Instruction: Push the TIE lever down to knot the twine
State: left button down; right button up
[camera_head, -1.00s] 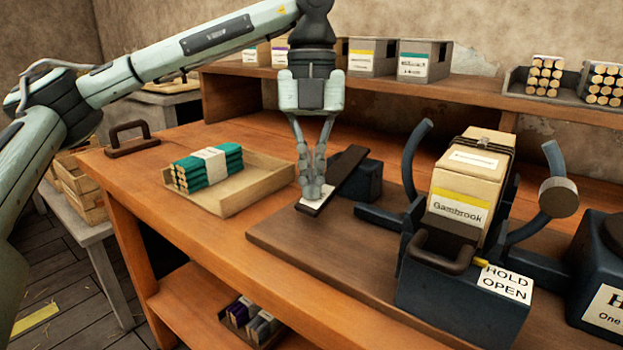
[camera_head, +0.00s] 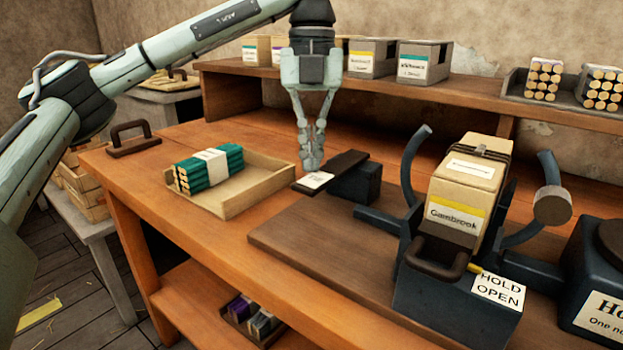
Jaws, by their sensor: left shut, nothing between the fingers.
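The TIE lever (camera_head: 335,170) is a dark flat bar with a white label (camera_head: 315,180) at its near left end, mounted on a dark block (camera_head: 357,184). It tilts slightly down toward the label; the lettering is too small to read. My left gripper (camera_head: 311,166) points down, shut and empty, its fingertips just above or behind the labelled end. I cannot tell whether they touch it. Dark twine (camera_head: 483,151) runs over the top of the tan Gambrook package (camera_head: 466,190) in the press. Any knot is too small to make out. My right gripper is not in view.
A wooden tray (camera_head: 262,196) with a green-wrapped bundle (camera_head: 208,170) sits left of the lever. The press's blue curved arms (camera_head: 411,165) and HOLD OPEN block (camera_head: 455,310) stand to the right. The baseboard (camera_head: 310,240) in front of the lever is bare.

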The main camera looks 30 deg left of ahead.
pick_arm(q)
notch_tip(320, 180, up, 10)
jog(key=shift+w+a+f, duration=0.2)
jog(key=shift+w+a, duration=0.05)
jog(key=shift+w, duration=0.15)
dwell(0.3)
